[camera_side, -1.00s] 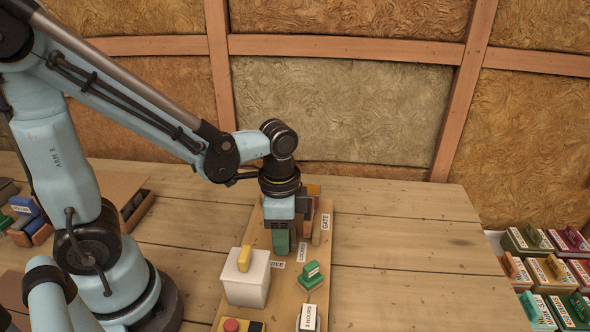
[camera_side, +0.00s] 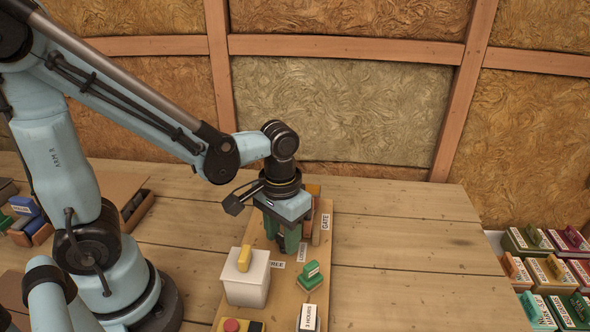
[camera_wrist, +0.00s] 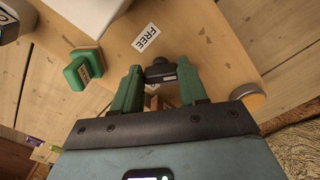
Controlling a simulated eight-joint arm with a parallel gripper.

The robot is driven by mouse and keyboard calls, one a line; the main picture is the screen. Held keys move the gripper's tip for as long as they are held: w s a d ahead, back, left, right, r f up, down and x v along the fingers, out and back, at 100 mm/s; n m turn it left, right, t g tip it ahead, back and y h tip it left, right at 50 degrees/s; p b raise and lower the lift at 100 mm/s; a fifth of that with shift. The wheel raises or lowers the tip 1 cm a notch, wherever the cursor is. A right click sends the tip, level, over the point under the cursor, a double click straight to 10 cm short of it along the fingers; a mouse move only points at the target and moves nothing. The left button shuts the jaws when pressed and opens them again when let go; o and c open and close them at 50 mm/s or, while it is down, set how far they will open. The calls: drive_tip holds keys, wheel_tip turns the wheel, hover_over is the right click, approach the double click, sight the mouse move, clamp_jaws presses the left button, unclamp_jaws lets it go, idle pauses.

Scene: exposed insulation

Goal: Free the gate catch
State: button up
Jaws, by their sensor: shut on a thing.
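A second small label (camera_side: 302,252) sits to the right of the fingers, too small to read surely. The handle is hidden by the fingers in the side view.
A white block with a yellow top (camera_side: 247,275) and a green stamp (camera_side: 311,277) stand on the board near my gripper. A red button (camera_side: 231,325) and a label block (camera_side: 309,317) are at the front. Several stamps (camera_side: 545,270) fill the right; the table between is clear.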

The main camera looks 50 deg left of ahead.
sight(283, 239)
drive_tip(key=shift+n, duration=0.7)
drive_tip(key=o, duration=1.1)
drive_tip(key=shift+c, duration=0.2)
drive_tip(key=shift+r, duration=0.1)
wheel_tip(283, 239, up, 12)
drive_tip(key=shift+w+a+f+m+t, duration=0.2)
drive_tip(key=shift+a+f+m+t, duration=0.45)
drive_tip(key=shift+t, duration=0.55)
drive_tip(key=shift+w+a+f+m+t, duration=0.25)
drive_tip(key=shift+a+f+m+t, duration=0.15)
drive_tip(key=shift+a+t, duration=0.6)
drive_tip(key=shift+w+a+f+m+t, duration=0.2)
drive_tip(key=shift+a+f+m+t, duration=0.35)
drive_tip(key=shift+t, duration=0.85)
